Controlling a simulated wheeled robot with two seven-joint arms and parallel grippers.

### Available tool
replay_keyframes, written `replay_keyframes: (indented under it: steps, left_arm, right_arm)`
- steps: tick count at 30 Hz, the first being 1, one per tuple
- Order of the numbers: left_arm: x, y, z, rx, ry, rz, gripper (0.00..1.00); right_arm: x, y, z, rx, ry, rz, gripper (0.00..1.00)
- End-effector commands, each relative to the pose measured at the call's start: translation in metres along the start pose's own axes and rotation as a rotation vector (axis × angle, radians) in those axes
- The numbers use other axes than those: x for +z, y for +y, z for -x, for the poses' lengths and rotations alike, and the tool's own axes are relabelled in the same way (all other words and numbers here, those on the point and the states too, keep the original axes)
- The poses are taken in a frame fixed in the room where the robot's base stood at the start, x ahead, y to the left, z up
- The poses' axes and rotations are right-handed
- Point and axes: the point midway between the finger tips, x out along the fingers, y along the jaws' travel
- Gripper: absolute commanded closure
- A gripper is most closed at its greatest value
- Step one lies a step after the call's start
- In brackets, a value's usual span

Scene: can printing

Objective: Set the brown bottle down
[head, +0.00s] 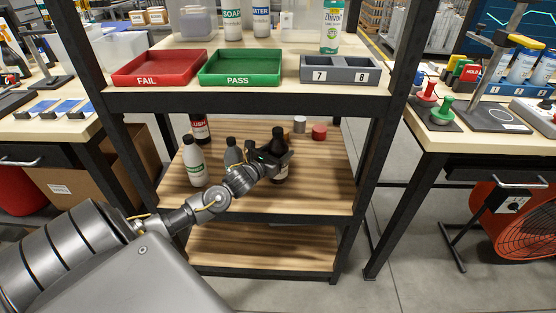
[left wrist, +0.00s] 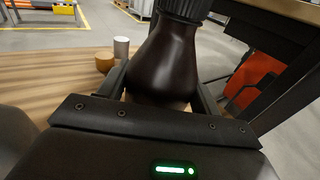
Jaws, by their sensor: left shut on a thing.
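The brown bottle (head: 278,141) is dark with a black cap and is upright over the right-middle part of the wooden middle shelf (head: 325,170). My left gripper (head: 278,160) reaches in from the left and is shut around the bottle's body. In the left wrist view the brown bottle (left wrist: 172,58) fills the space between the two fingers (left wrist: 160,92), its ribbed cap at the top edge. The gripper hides part of the bottle, and I cannot tell whether its base touches the shelf. My right gripper is not in view.
On the same shelf stand a white bottle (head: 194,164), a grey bottle (head: 233,154), a dark red-labelled bottle (head: 201,130), a pale cylinder (head: 299,124) and a red one (head: 319,132). The upper shelf (head: 230,100) overhangs; a black post (head: 372,165) bounds the right. The shelf's right front is clear.

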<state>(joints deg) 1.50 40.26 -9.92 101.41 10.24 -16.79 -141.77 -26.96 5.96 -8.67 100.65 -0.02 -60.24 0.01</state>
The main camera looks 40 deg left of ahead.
Motion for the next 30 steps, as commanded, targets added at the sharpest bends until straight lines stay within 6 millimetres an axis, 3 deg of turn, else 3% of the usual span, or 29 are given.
replay_keyframes:
  steps: [8, 20, 21, 25, 30]
  left_arm:
    - [-0.032, 0.000, -0.002, 0.001, -0.001, 0.001, 0.80]
    - [-0.036, 0.000, -0.002, 0.000, -0.004, 0.000, 0.80]
    - [-0.038, 0.000, -0.002, 0.000, 0.001, 0.000, 0.32]
    - [-0.037, 0.000, -0.002, 0.000, 0.001, 0.000, 0.15]
    - [-0.037, 0.000, -0.002, 0.000, 0.001, 0.000, 0.14]
  right_arm:
    - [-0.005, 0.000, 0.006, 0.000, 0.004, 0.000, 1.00]
    - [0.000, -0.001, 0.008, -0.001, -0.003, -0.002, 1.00]
    - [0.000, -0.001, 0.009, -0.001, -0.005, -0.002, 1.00]
    - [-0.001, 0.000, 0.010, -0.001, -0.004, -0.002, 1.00]
    - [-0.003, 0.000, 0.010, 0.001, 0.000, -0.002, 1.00]
